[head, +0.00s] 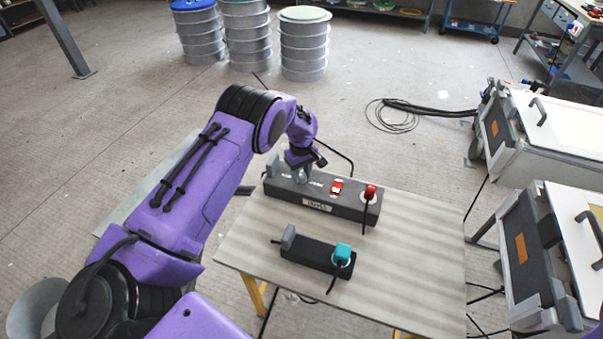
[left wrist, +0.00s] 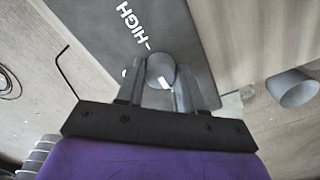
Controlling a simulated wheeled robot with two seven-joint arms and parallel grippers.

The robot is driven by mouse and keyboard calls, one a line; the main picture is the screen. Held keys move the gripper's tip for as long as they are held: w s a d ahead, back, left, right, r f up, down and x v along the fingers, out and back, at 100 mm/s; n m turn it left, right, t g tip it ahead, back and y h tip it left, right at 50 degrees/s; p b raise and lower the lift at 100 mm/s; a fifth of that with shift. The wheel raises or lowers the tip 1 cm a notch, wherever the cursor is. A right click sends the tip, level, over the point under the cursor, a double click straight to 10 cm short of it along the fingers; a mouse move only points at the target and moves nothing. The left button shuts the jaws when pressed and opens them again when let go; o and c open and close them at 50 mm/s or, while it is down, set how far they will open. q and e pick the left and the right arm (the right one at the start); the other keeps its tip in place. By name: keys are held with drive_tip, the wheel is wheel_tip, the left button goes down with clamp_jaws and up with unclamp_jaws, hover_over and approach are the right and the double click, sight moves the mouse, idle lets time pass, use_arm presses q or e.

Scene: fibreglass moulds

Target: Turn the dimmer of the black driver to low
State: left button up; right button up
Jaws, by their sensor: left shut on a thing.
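A long dark driver box (head: 330,202) lies along the back of the table. Near its left end my left gripper (head: 301,172) points down, with its fingers at the dimmer. In the left wrist view, the fingers (left wrist: 158,90) are shut on the round grey dimmer knob (left wrist: 161,68), one on each side. The knob has a white mark toward the gripper. White "-HIGH" lettering shows on the dark top (left wrist: 165,25); the low label is not readable. A shorter black box (head: 312,256) lies in front. Both boxes look dark. My right gripper is not in view.
The long box has a lit red switch (head: 337,187) and a red plug (head: 370,191). The shorter box has a teal plug (head: 342,253) and a grey upright piece (head: 288,237). The table's (head: 415,255) right part is bare. Large moulding machines stand at right.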

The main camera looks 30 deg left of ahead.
sight(301, 175)
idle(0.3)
use_arm(q)
drive_tip(key=o, duration=1.1)
drive_tip(key=shift+c, duration=0.2)
wheel_tip(301, 175, up, 10)
drive_tip(key=b, duration=0.1)
drive_tip(key=shift+r+b, duration=0.25)
drive_tip(key=shift+b, duration=0.15)
